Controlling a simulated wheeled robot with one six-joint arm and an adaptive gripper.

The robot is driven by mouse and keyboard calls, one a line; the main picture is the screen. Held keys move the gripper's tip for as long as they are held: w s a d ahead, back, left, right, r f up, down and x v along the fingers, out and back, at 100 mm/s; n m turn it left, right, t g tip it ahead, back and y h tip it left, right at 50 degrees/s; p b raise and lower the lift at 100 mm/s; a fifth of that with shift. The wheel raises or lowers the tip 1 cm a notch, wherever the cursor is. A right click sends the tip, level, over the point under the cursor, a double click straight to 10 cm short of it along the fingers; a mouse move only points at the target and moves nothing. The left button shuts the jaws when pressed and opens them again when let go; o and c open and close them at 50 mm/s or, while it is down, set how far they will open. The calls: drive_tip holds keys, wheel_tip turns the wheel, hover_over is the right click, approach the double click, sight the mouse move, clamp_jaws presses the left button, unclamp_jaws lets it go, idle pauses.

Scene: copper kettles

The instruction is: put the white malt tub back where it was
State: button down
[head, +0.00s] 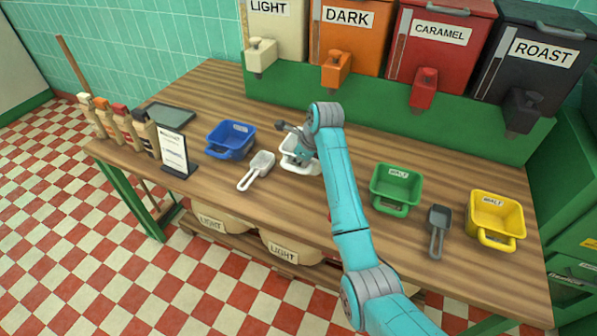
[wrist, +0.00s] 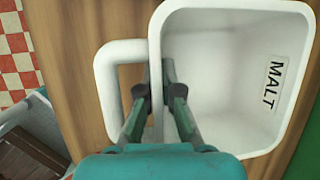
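The white malt tub (head: 291,161) is near the middle of the bench in the head view, partly hidden by my arm. In the wrist view the tub (wrist: 235,30) is upright and looks empty, with a MALT label on its inner wall and its loop handle at left. My gripper (wrist: 157,78) straddles the handle-side wall. One finger is inside the tub, the other between wall and handle, and both appear pressed on the wall. My gripper (head: 303,152) also shows over the tub in the head view. I cannot tell whether the tub touches the bench.
A blue tub (head: 230,141) and a white scoop (head: 256,170) lie left of it. A green tub (head: 396,187), a dark scoop (head: 437,230) and a yellow tub (head: 495,218) are to the right. A small sign (head: 175,156) stands at left. Dispensers (head: 347,28) line the back.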

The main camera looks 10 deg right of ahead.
sight(309, 164)
drive_tip(key=shift+f, duration=2.4)
drive_tip(key=shift+f, duration=0.1)
drive_tip(key=c, duration=1.3)
unclamp_jaws()
drive_tip(key=v, duration=1.1)
drive_tip(key=shift+r, duration=0.4)
drive_tip(key=shift+s+r, duration=0.1)
drive_tip(key=shift+r, duration=0.15)
drive_tip(key=shift+s, duration=0.1)
